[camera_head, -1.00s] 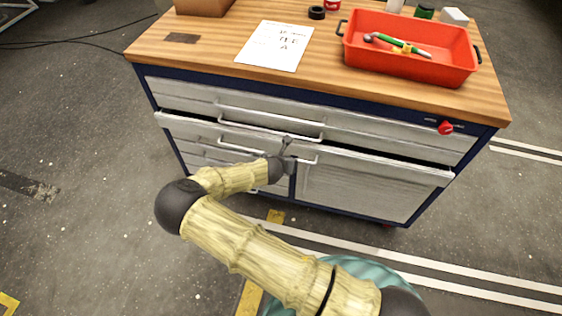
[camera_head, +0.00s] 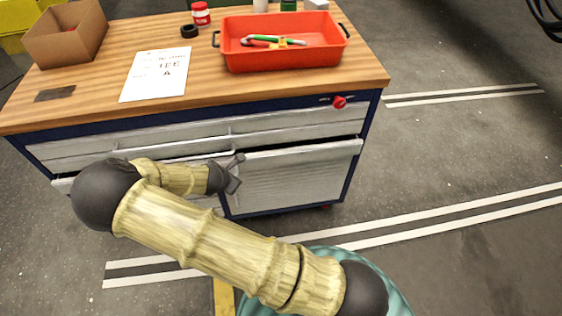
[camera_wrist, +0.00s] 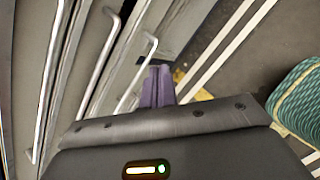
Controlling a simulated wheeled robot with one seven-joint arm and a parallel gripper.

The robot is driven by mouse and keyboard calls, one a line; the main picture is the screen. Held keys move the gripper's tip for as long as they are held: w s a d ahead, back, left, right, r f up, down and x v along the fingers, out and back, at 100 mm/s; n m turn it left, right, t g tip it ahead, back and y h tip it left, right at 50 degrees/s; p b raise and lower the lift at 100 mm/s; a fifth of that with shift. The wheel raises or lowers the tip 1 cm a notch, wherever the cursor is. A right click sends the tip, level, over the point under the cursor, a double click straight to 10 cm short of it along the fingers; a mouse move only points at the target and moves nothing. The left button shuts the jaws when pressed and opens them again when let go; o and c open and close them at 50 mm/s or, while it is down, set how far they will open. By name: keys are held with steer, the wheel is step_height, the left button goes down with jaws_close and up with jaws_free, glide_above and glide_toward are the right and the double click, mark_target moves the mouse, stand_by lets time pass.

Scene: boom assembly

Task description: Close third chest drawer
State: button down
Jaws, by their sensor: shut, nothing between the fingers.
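The chest is a blue-framed workbench (camera_head: 368,145) with grey drawer fronts. A wide drawer (camera_head: 320,149) below the upper fronts stands slightly out, with a dark gap above its right end; its left end shows beyond my arm. I cannot tell surely if this is the third drawer. My gripper (camera_head: 235,170) is shut and empty, close in front of the chest near the middle. In the wrist view, its purple fingers (camera_wrist: 157,86) are together beside a bar handle (camera_wrist: 138,72). Contact cannot be told. My arm hides much of the lower left fronts.
The wooden top holds a red tray (camera_head: 285,58) with tools, a paper sheet (camera_head: 155,75), a cardboard box (camera_head: 66,36) and a black ring (camera_head: 189,31). A red knob (camera_head: 339,102) sits at the upper right front. The floor to the right is clear.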

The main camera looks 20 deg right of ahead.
steer(key=s+d+r+m+g+y, duration=0.1)
steer(key=s+d+r+m+g, duration=0.1)
steer(key=s+d+r+m, duration=0.5)
steer(key=s+d+r+m+g+y, duration=0.1)
steer(key=s+d+r+m+g, duration=0.1)
steer(key=s+d+r+m, duration=0.5)
steer(key=s+r+m, duration=0.5)
steer(key=r+m, duration=0.2)
steer(key=m, duration=0.4)
steer(key=shift+r+y, duration=0.2)
steer(key=shift+y, duration=0.2)
